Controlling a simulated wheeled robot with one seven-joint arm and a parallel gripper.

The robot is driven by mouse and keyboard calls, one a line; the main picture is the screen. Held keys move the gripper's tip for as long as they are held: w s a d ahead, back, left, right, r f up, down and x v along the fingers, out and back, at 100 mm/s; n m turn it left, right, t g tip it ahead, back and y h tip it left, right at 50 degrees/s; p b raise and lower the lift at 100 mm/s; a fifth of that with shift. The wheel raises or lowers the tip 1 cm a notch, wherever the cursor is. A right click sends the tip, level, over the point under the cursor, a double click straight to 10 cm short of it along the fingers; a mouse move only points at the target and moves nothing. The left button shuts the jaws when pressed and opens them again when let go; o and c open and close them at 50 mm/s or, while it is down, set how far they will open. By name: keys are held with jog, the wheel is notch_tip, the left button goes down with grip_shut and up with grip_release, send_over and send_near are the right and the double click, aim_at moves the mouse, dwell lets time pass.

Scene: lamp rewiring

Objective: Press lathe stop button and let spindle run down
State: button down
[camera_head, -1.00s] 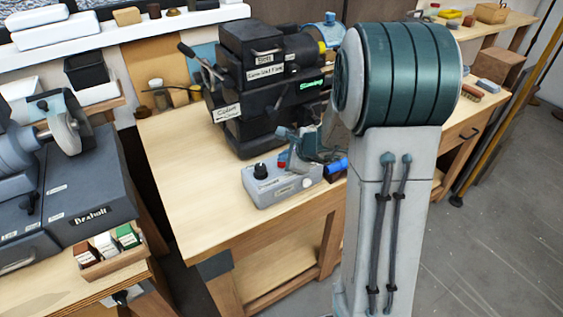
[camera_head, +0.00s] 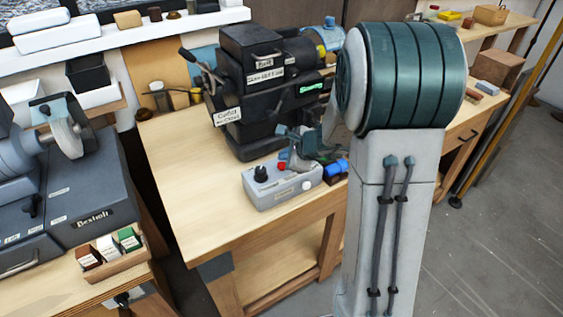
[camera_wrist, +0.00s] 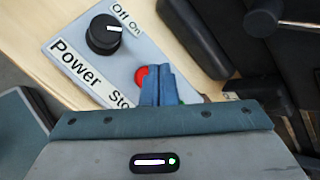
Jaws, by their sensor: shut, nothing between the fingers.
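The black lathe (camera_head: 262,95) stands on the wooden bench. In front of it is a grey control box (camera_head: 270,194) with a black Off/On knob (camera_head: 261,173) and a red stop button (camera_head: 281,166). In the wrist view the box shows the words "Power" and "Sto…", the knob (camera_wrist: 104,35) and the red button (camera_wrist: 141,75). My gripper (camera_wrist: 157,72) is shut and empty, with its fingertips over the right part of the red button. I cannot tell whether they touch it. The spindle is not clear enough to tell if it turns.
A blue cylinder (camera_head: 335,167) lies right beside the control box. A grinder-like machine (camera_head: 72,190) and a tray of small boxes (camera_head: 110,252) stand on the left bench. The bench top left of the control box is clear (camera_head: 200,190).

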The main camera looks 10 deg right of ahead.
notch_tip(320, 180, up, 5)
jog(key=p, duration=0.4)
jog(key=shift+r, duration=0.1)
dwell(0.9)
jog(key=s+a+r+n+g+y, duration=0.1)
jog(key=s+a+r+n, duration=0.25)
jog(key=s+n, duration=0.2)
jog(key=s+a+r+n+g, duration=0.2)
jog(key=s+a+r+n, duration=0.15)
jog(key=s+n, duration=0.2)
jog(key=s+d+r+n+h, duration=0.1)
jog(key=s+d+n+h, duration=0.1)
jog(key=s+n, duration=0.3)
jog(key=s+d+r+n+g+h, duration=0.1)
jog(key=s+d+n+h, duration=0.2)
jog(key=s, duration=0.8)
jog(key=shift+d+r+n+h, duration=0.15)
jog(key=shift+d+n+h, duration=0.15)
jog(key=shift+d+n, duration=0.5)
jog(key=shift+a, duration=0.25)
dwell(0.6)
